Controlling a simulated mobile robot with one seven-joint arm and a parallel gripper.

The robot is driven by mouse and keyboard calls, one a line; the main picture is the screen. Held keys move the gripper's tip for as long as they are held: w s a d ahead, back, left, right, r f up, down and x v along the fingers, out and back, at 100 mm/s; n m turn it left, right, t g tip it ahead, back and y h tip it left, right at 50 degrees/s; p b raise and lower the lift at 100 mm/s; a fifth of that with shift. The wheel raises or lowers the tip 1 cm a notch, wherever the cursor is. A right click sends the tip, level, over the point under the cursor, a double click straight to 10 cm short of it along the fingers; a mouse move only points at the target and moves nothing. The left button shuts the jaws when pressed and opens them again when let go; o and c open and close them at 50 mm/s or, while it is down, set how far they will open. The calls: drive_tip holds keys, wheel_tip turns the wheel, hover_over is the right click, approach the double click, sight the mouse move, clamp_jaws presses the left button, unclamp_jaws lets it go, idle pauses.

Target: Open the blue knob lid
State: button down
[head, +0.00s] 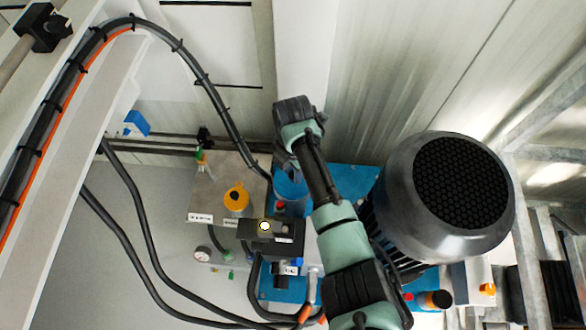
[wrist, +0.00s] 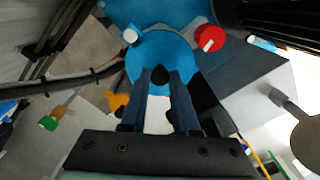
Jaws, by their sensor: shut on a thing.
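The blue round lid (wrist: 172,48) fills the upper middle of the wrist view, with a small dark knob (wrist: 160,80) standing on it. My gripper (wrist: 161,82) comes in from below, its two fingers on either side of the knob and shut on it. In the head view a blue round body (head: 290,187) shows below my wrist, partly covered by my arm. The fingertips are hard to make out there. I cannot tell whether there is a gap under the lid.
A red knob (wrist: 209,38) and a white fitting (wrist: 130,36) sit close to the lid. A large dark motor (head: 450,190) stands on the right. Black hoses (head: 205,85) loop on the left. A yellow cap (head: 236,198) and a black box (head: 285,238) stand nearby.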

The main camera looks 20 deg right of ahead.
sight(277, 172)
idle(0.8)
drive_tip(key=m, duration=0.1)
drive_tip(key=w+a+m+p, duration=0.1)
drive_tip(key=m, duration=0.1)
drive_tip(key=shift+a+r, duration=0.1)
drive_tip(key=shift+a, duration=0.2)
drive_tip(key=m, duration=0.1)
drive_tip(key=w+a+m, duration=0.1)
drive_tip(key=m, duration=0.2)
drive_tip(key=w+m, duration=0.1)
drive_tip(key=shift+w+a+m, duration=0.1)
drive_tip(key=shift+a+m, duration=0.15)
drive_tip(key=shift+m, duration=0.15)
drive_tip(key=shift+w+m+b, duration=0.65)
drive_tip(key=shift+w+m, duration=0.05)
drive_tip(key=shift+m, duration=0.7)
drive_tip(key=shift+w+m+b, duration=0.65)
drive_tip(key=shift+m, duration=0.75)
drive_tip(key=shift+w+m+b, duration=0.65)
drive_tip(key=shift+w+m, duration=0.05)
drive_tip(key=shift+m, duration=0.7)
drive_tip(key=c, duration=0.7)
unclamp_jaws()
